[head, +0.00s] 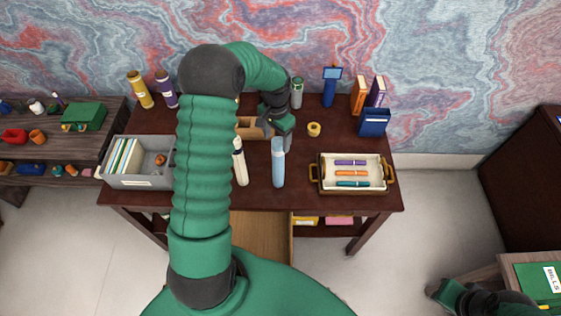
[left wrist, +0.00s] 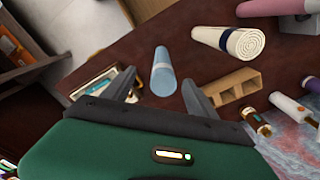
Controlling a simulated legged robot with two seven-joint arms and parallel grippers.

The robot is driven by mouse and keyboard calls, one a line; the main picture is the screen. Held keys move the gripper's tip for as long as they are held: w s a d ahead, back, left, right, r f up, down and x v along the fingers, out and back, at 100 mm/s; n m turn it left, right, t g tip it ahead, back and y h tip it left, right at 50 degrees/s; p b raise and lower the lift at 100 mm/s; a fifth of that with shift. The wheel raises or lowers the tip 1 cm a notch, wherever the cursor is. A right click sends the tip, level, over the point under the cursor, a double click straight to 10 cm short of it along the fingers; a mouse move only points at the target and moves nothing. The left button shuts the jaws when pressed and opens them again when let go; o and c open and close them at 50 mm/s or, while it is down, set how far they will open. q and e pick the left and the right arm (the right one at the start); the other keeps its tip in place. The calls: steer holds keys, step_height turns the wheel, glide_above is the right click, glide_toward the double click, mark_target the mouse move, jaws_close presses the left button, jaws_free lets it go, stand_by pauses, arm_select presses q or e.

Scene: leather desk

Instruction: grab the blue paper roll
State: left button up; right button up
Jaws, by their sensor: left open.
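In the left wrist view the blue roll (left wrist: 163,78) shows between the two spread fingers, with no clear contact. My left gripper (head: 281,128) is open and empty, just beyond the roll's far end in the head view. My right gripper (head: 438,291) is at the bottom right, partly cut off, and its jaws are unclear.
A cream roll (head: 240,165) is close left of the blue roll. A tan divided block (head: 250,128) is behind it. A handled tray (head: 352,173) with pens stands right, a grey bin (head: 140,178) left. Bottles and books line the back. An open drawer (head: 262,235) juts out below.

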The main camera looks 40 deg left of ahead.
mark_target(280, 142)
arm_select(q)
steer(key=f, duration=0.1)
steer(key=w+f+p, duration=0.1)
steer(key=w+f, duration=0.1)
steer(key=shift+a+f, duration=0.2)
steer(key=shift+f, duration=0.2)
steer(key=f+p, duration=0.1)
steer(key=f, duration=0.1)
steer(key=a+f+p, duration=0.1)
steer(key=f, duration=0.1)
steer(key=shift+s+a, duration=0.1)
steer(key=shift+f, duration=0.15)
steer(key=shift+d, duration=0.2)
steer(key=shift+c, duration=0.2)
steer(key=shift+w+d, duration=0.2)
steer(key=shift+d, duration=0.1)
steer(key=c, duration=0.5)
steer(key=shift+c, duration=2.3)
steer(key=shift+s+a, duration=0.15)
steer(key=shift+a, duration=0.05)
jaws_close()
steer(key=shift+a, duration=0.15)
arm_select(e)
steer(key=r, duration=0.2)
steer(key=w+a+r, duration=0.1)
steer(key=shift+r, duration=0.25)
